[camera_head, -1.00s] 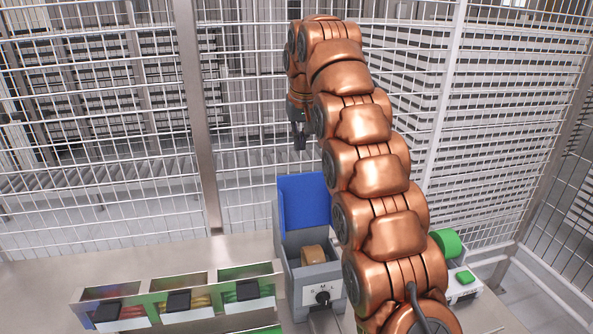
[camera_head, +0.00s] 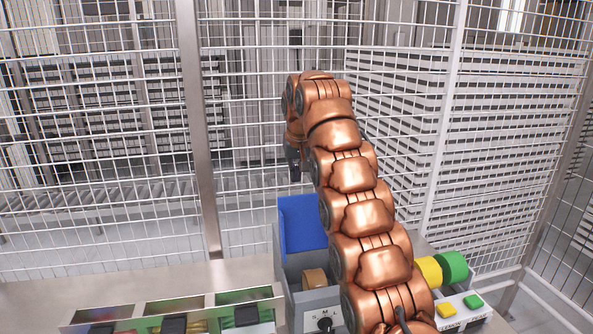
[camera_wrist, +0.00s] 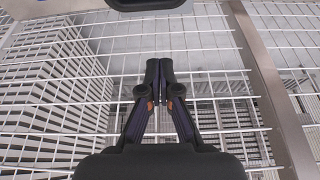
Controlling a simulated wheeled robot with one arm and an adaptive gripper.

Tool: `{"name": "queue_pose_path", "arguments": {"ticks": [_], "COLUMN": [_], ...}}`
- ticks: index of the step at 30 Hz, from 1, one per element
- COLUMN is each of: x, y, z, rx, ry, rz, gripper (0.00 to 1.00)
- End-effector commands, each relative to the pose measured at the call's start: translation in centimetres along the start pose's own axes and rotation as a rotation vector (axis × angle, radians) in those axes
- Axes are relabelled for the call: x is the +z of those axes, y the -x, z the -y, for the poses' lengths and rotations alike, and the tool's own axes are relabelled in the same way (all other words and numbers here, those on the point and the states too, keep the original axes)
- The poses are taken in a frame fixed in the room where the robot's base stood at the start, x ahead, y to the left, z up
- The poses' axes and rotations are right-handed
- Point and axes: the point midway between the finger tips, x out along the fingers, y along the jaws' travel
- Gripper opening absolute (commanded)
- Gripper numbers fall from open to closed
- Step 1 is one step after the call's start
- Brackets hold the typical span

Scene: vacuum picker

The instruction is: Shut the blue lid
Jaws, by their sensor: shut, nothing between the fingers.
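The blue lid (camera_head: 303,223) stands open and upright at the back of a grey box (camera_head: 292,262) in the head view. A tan block (camera_head: 314,278) lies inside the box. My gripper (camera_head: 295,174) is just above the lid's top edge in that view; how far behind or in front of the lid it is, I cannot tell. In the wrist view my gripper (camera_wrist: 159,101) has its fingers together with nothing between them, and mesh fence beyond. The lid does not clearly show in the wrist view.
A dial (camera_head: 325,322) marked S, M, L is on the box's front. Bins with dark flaps (camera_head: 174,325) stand at left. At right are a yellow cylinder (camera_head: 429,271), a green cylinder (camera_head: 452,267) and a button panel (camera_head: 460,312). A mesh fence (camera_head: 260,110) rises behind the table.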

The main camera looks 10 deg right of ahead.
Motion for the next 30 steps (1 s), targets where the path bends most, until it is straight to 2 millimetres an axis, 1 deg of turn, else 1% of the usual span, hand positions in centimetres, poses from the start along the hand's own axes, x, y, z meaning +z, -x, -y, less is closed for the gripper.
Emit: {"name": "queue_pose_path", "arguments": {"ticks": [8, 19, 30], "x": [0.1, 0.1, 1.5], "y": [-1.4, -4.3, -3.5], "z": [0.0, 0.0, 0.0], "rx": [0.002, 0.001, 0.001], "ry": [0.001, 0.0, 0.001], "rz": [0.001, 0.003, 0.0], "gripper": [0.0, 0.0, 0.0]}}
